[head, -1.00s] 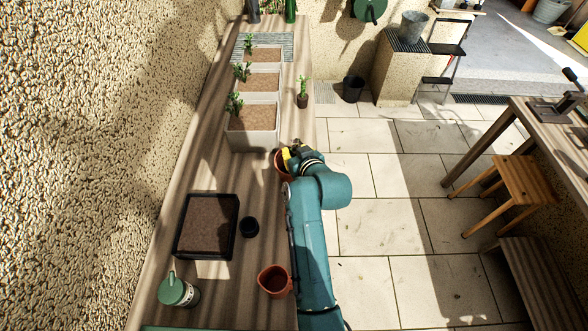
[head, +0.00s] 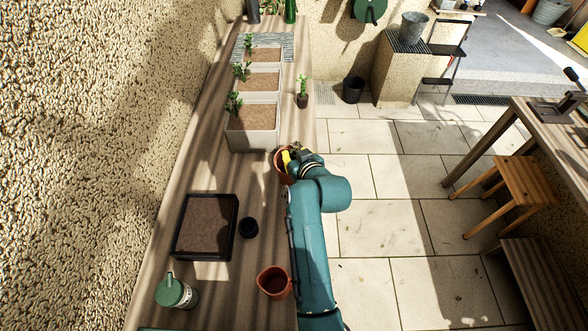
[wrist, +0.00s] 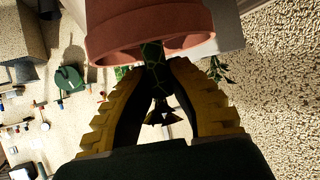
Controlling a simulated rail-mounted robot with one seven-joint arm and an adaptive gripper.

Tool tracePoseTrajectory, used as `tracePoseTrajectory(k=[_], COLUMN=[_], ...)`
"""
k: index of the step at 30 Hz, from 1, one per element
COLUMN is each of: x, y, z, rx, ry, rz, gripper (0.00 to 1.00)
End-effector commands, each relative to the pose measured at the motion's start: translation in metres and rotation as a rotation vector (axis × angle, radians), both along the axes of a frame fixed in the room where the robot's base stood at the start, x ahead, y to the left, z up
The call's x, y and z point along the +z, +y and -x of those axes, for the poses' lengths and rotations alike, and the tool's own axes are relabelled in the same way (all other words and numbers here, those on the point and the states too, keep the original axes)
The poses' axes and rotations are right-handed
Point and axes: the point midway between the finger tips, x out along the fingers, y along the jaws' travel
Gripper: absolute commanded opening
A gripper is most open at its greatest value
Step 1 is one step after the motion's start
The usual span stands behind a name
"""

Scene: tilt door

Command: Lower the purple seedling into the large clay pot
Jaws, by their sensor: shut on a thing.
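A clay pot (head: 279,168) stands on the bench by its right edge, partly hidden by my gripper (head: 289,157). In the wrist view, this clay pot (wrist: 150,27) fills the top, rim toward my yellow fingers; the picture looks upside down. My gripper (wrist: 157,95) is shut on the seedling (wrist: 153,66), whose dark, green-patterned lower part reaches the pot's rim. Its dark leaves (wrist: 162,113) show between the fingers, and no purple shows. The rim hides its far end, so I cannot tell how deep it sits. The head view does not show it clearly.
Planters (head: 253,139) with soil and seedlings stand just behind. A small potted plant (head: 303,100) is further back.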

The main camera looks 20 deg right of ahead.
Motion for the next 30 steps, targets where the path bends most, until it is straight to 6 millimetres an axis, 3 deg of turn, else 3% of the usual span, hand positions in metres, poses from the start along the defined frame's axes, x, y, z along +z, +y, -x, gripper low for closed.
tracePoseTrajectory(k=[28, 29, 30], x=[-0.010, -0.010, -0.010], y=[0.000, 0.000, 0.000], z=[0.000, 0.000, 0.000], rx=[0.000, 0.000, 0.000], ry=[-0.001, -0.001, -0.001], rz=[0.000, 0.000, 0.000], gripper=[0.00, 0.22, 0.30])
